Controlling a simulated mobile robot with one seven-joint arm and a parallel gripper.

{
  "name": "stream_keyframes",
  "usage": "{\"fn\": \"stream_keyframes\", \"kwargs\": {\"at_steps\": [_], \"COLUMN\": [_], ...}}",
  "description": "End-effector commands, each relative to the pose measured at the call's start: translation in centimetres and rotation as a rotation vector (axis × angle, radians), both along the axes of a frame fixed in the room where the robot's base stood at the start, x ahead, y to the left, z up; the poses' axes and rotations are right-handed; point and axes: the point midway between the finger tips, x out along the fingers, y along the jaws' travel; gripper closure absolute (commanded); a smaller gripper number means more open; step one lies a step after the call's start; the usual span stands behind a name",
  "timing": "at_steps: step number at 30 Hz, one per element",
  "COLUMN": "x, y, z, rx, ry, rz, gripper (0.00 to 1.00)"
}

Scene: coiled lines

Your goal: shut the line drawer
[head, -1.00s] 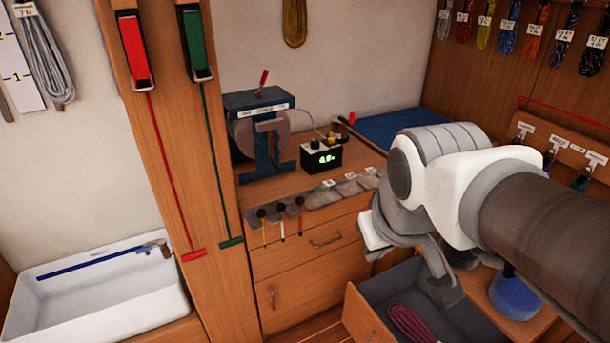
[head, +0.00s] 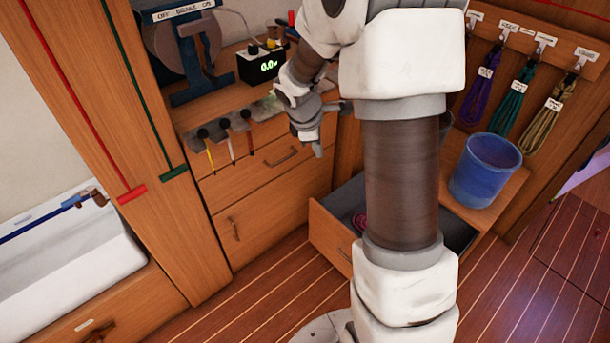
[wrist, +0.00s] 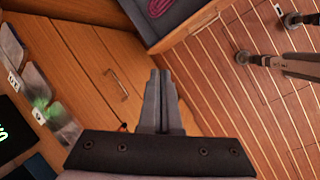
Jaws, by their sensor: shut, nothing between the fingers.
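The open line drawer (head: 328,240) sticks out low in the cabinet, partly hidden behind my arm in the head view. A coiled maroon line (head: 360,221) lies inside it. In the wrist view the drawer (wrist: 188,27) is at the top, with the maroon line (wrist: 160,7) in its dark interior. My gripper (head: 318,152) is shut and empty, above and left of the drawer near the counter edge. Its fingers (wrist: 160,75) point toward the drawer in the wrist view, with a visible gap between the tips and the drawer front.
Closed drawers (head: 255,163) with handles are left of the open drawer. Tools (head: 228,140) hang at the counter edge. A blue bucket (head: 485,172) stands on a ledge at right. The plank floor (head: 265,290) in front of the drawer is clear, apart from my own base.

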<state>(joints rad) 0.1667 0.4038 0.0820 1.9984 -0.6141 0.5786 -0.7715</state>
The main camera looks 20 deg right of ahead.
Motion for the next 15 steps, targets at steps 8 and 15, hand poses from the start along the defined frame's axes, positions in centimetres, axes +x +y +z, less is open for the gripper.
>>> {"fn": "stream_keyframes", "kwargs": {"at_steps": [8, 15], "x": [2.9, 3.2], "y": [-1.6, -2.0], "z": [-14.8, -26.6], "rx": [-0.042, -0.041], "ry": [0.163, 0.272], "rz": [0.306, 0.559], "gripper": [1.00, 1.00]}}
